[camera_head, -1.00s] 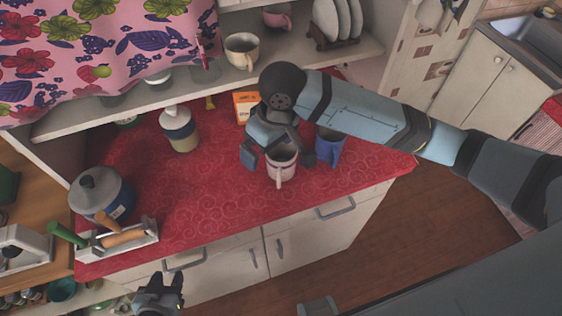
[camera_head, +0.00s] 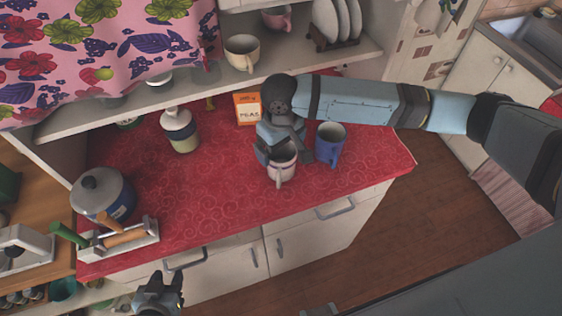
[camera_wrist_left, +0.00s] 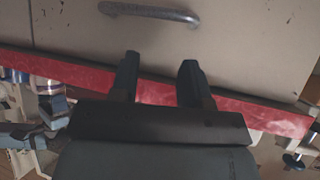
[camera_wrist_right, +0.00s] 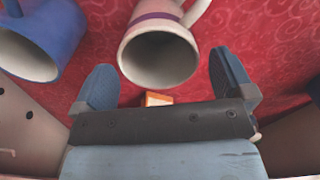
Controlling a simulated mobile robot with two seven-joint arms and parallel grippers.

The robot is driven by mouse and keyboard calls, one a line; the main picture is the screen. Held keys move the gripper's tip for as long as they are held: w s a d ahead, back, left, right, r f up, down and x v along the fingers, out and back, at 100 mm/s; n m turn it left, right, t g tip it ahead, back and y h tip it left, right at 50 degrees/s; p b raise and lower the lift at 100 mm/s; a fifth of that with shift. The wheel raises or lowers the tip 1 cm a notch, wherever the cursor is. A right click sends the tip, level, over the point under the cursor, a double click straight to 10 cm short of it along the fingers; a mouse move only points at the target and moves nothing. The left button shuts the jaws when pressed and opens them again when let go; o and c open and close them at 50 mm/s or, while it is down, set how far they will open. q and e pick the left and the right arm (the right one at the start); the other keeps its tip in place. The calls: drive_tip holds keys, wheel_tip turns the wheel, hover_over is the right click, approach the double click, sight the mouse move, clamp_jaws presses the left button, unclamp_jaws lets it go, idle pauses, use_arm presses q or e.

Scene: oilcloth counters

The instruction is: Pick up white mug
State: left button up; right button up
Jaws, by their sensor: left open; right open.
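The white mug (camera_head: 283,165), pinkish white with a darker band, stands on the red counter near its front edge. Its handle points toward the front. My right gripper (camera_head: 284,158) is over the mug, open, with a finger on either side of it. In the right wrist view the mug (camera_wrist_right: 160,50) lies between the spread fingers (camera_wrist_right: 162,84), its open rim toward the camera, and no grip shows. My left gripper (camera_head: 158,292) is low in front of the cabinets, away from the mug. It is open and empty in the left wrist view (camera_wrist_left: 158,75).
A blue mug (camera_head: 329,145) stands close to the right of the white mug. A peas box (camera_head: 248,107) and a jar (camera_head: 180,131) stand behind. A pot (camera_head: 102,193) and a utensil tray (camera_head: 125,240) are at left. A shelf (camera_head: 190,92) overhangs the back.

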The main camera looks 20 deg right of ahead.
sight(282, 157)
drive_tip(key=f, duration=0.2)
drive_tip(key=f+p, duration=0.1)
drive_tip(key=f, duration=0.2)
drive_tip(key=shift+s+d, duration=0.2)
drive_tip(key=c, duration=0.9)
drive_tip(key=shift+c, duration=0.3)
drive_tip(key=shift+r, duration=0.2)
